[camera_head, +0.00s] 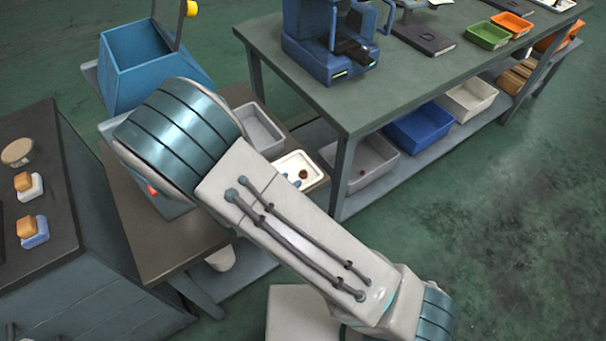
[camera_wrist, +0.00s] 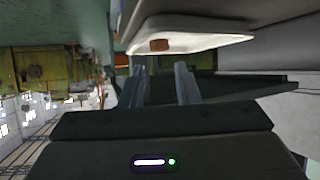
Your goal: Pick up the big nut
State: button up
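A small brown piece, which looks like the nut, sits in a white tray (camera_head: 316,174). The brown piece (camera_head: 303,174) shows in the head view near the tray's middle, with small blue pieces (camera_head: 291,178) beside it, partly covered by my arm. In the wrist view the brown piece (camera_wrist: 159,45) shows at the white tray's rim (camera_wrist: 215,43). My gripper (camera_wrist: 160,67) has its two fingers apart with nothing between them. The fingers point toward the tray, and the brown piece lies beyond their tips, in line with the gap. My gripper is hidden behind my arm in the head view.
A grey bin (camera_head: 258,130) stands behind the tray on the brown bench (camera_head: 160,238). A blue open box (camera_head: 150,75) is at the left. The green table (camera_head: 400,85) stands close at the right, with a blue machine (camera_head: 325,45) on it and bins below.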

aim_at(303, 174)
jog(key=shift+x, duration=2.9)
jog(key=shift+f, duration=0.1)
jog(key=c, duration=0.6)
